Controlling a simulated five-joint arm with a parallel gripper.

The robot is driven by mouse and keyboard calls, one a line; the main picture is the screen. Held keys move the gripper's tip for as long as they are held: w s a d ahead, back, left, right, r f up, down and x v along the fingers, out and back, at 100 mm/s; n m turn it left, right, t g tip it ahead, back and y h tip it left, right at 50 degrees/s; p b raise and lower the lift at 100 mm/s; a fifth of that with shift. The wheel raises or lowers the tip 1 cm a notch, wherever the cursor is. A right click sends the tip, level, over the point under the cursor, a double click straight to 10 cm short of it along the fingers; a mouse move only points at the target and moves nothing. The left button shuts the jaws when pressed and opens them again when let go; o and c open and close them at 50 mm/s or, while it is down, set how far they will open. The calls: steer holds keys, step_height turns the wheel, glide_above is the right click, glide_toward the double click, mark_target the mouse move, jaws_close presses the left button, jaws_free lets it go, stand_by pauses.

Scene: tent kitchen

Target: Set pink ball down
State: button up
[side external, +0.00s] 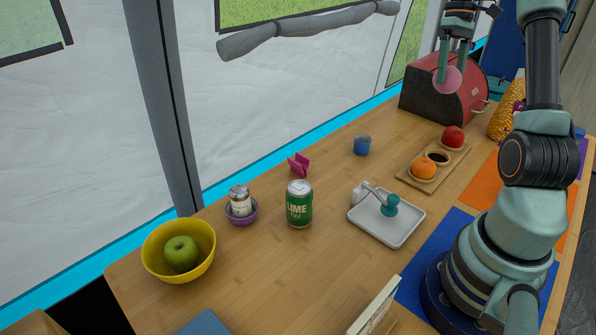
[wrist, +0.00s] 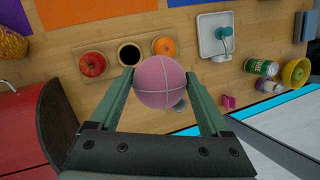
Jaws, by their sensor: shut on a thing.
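The pink ball (side external: 447,80) is held between the fingertips of my gripper (side external: 454,72), high above the table near the red bread bin. In the wrist view the pink ball (wrist: 161,82) has pale seam lines and sits between the two green fingers of my gripper (wrist: 160,88). Both fingers touch its sides. Below it is a wooden tray (side external: 407,181) with round wells. A red apple (side external: 453,137) and an orange (side external: 423,168) sit in it, with a dark well (wrist: 129,54) between them.
A red bread bin (side external: 462,92) stands behind the tray.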

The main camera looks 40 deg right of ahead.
steer(key=shift+m, duration=0.5)
steer(key=s+d+f, duration=0.1)
steer(key=f, duration=0.5)
steer(key=s+f, duration=0.1)
steer(key=f, duration=0.6)
steer(key=d+f, duration=0.1)
steer(key=f, duration=0.6)
steer(key=shift+s+d, duration=0.3)
steer(key=shift+s, duration=0.1)
steer(key=shift+f, duration=0.2)
steer(key=o, duration=1.2)
steer(key=shift+c, duration=0.2)
steer(key=shift+r, duration=0.1)
